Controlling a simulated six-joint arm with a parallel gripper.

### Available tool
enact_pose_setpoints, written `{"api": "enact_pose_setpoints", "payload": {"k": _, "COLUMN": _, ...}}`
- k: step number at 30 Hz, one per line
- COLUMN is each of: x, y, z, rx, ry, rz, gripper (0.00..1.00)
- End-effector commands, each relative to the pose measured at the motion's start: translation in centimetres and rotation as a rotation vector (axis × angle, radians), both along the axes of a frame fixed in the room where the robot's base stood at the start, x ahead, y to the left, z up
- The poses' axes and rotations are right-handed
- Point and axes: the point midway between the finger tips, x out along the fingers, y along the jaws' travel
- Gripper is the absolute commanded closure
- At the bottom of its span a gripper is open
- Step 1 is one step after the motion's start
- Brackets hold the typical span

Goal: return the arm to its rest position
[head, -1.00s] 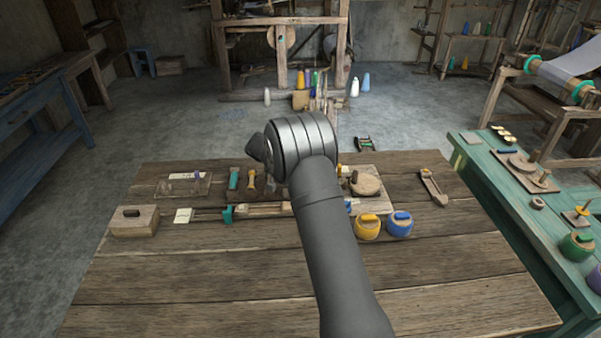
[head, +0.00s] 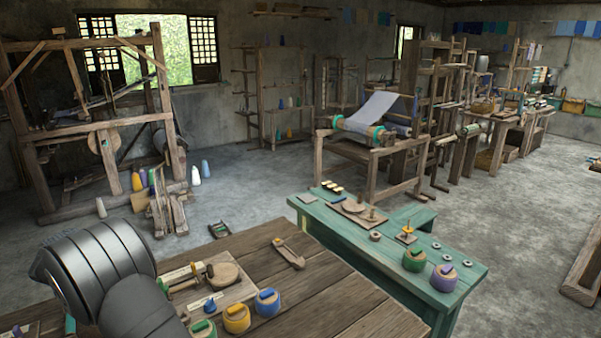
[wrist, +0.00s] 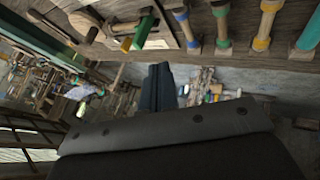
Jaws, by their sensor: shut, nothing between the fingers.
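My gripper (wrist: 158,88) shows in the wrist view as two dark fingers close together, shut with nothing between them. It points away past the edge of the wooden table (wrist: 270,62), which lies across the top of that view. No object touches the fingers there. In the head view my grey arm fills the lower left corner, over the left part of the wooden table (head: 345,305). The gripper itself is out of that view.
Near my arm on the table are green (head: 203,329), yellow (head: 237,319) and blue (head: 267,303) topped pots and a wooden shuttle (head: 289,253). A green bench (head: 395,285) stands to the right. Several colored bobbins line the table edge in the wrist view. Open floor (head: 530,240) lies right.

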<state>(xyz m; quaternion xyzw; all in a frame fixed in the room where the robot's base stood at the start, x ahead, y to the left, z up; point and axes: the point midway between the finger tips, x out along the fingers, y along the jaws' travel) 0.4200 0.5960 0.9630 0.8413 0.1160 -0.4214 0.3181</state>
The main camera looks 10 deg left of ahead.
Motion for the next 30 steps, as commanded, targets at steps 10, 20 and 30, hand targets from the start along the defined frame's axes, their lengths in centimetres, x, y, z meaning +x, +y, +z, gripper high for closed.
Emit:
{"api": "enact_pose_setpoints", "payload": {"k": 10, "x": 2.2, "y": -0.1, "z": -3.1, "rx": -0.002, "ry": 0.000, "rz": -0.002, "gripper": 1.00}}
{"api": "enact_pose_setpoints", "payload": {"k": 20, "x": 5.9, "y": -0.5, "z": -8.2, "rx": 0.000, "ry": 0.001, "rz": -0.001, "gripper": 1.00}}
{"api": "enact_pose_setpoints", "payload": {"k": 30, "x": 8.4, "y": -2.9, "z": -8.2, "rx": 0.004, "ry": 0.002, "rz": 0.004, "gripper": 1.00}}
